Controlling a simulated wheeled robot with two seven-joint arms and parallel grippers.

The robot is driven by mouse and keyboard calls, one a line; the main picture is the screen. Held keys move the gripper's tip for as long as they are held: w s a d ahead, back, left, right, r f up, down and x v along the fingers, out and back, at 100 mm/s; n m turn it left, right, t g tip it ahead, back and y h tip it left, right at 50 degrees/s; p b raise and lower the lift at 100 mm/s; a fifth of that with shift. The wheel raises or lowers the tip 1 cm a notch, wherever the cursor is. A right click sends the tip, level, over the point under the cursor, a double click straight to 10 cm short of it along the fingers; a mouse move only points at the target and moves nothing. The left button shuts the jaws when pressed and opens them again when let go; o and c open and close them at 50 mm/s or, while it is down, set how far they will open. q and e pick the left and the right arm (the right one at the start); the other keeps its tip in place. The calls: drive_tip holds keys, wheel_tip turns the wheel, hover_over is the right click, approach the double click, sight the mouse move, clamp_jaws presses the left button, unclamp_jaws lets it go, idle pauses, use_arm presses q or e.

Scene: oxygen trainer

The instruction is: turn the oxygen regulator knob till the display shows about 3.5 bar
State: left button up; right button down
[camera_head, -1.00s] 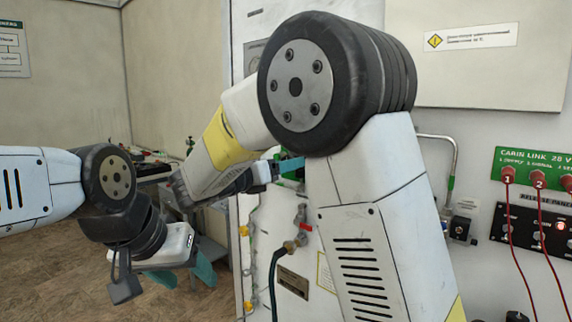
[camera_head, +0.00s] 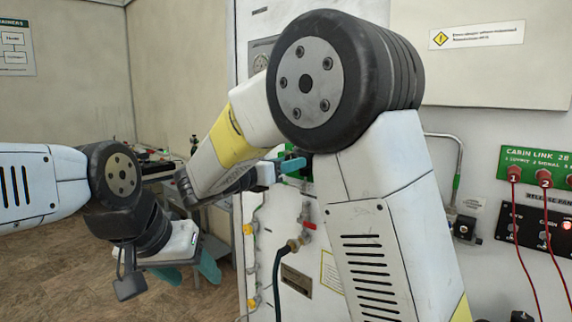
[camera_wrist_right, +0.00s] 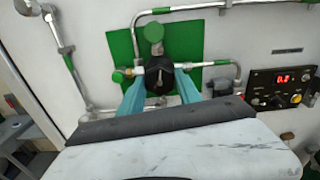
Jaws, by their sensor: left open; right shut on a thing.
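The dark regulator knob (camera_wrist_right: 157,66) sits in front of a green plate on the white wall in the right wrist view. The teal fingers of my right gripper (camera_wrist_right: 160,78) are on either side of it and shut on it. In the head view my right gripper (camera_head: 291,164) is largely hidden behind my own arm, and the knob is not visible. A display (camera_wrist_right: 285,78) with small red digits is at the right of the wrist view; I cannot read the value surely. My left gripper (camera_head: 190,272) is open and empty, low at the left.
Metal pipes with green bands (camera_wrist_right: 188,9) run around the green plate (camera_wrist_right: 194,48). A black panel with knobs (camera_wrist_right: 284,90) holds the display. Red cables hang from a green panel (camera_head: 540,164) at the right. A hose (camera_head: 277,270) hangs below my right arm.

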drive_tip(key=m, duration=1.1)
drive_tip(key=shift+m, duration=0.4)
idle(0.4)
drive_tip(key=c, duration=0.8)
unclamp_jaws()
drive_tip(key=shift+c, duration=0.2)
drive_tip(key=v, duration=0.7)
drive_tip(key=shift+s+a, duration=0.3)
drive_tip(key=shift+a, duration=0.05)
